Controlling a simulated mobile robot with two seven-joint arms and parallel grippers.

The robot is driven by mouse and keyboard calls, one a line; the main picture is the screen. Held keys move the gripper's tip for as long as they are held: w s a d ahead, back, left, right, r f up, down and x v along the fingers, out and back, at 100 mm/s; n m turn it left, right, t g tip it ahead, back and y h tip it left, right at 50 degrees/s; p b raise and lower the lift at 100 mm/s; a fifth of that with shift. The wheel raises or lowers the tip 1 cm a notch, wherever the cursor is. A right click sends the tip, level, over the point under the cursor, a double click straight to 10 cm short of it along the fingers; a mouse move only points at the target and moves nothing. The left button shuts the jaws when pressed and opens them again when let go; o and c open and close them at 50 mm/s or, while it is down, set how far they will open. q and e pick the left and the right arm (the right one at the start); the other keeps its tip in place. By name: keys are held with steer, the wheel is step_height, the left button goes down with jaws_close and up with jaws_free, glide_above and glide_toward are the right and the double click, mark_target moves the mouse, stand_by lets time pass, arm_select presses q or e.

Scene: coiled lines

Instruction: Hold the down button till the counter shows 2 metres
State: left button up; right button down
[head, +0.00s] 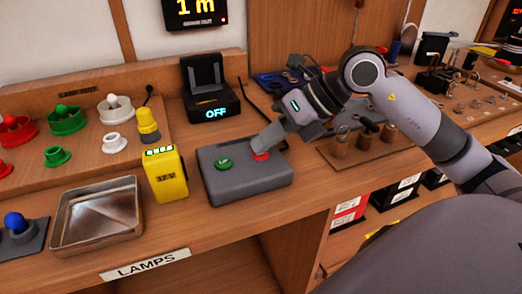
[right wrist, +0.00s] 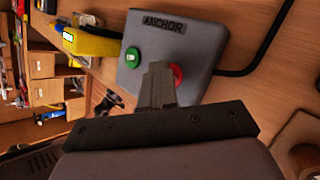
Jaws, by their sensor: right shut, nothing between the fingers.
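A grey control box (head: 240,184) stands on the wooden bench, with a green button (head: 224,163) on its left and a red button (head: 261,155) on its right. In the right wrist view the box (right wrist: 190,50) bears the label ANCHOR, and its green button (right wrist: 133,56) and red button (right wrist: 177,72) show. My right gripper (head: 262,147) is shut and empty, its fingertips at the red button and partly covering it. I cannot tell whether the button is pressed in. The counter (head: 196,12) on the wall reads 1 m. My left gripper is not in view.
A yellow 12 V battery (head: 166,174) stands close left of the box, with a metal tray (head: 97,216) further left. A black device (head: 210,105) reading OFF stands behind. A board with wooden pegs (head: 365,150) lies to the right.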

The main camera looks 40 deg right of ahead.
mark_target(266, 153)
stand_by(0.5)
steer(key=shift+r+p, duration=0.65)
steer(key=shift+r, duration=0.2)
step_height(266, 153, up, 5)
steer(key=p, duration=0.4)
stand_by(1.2)
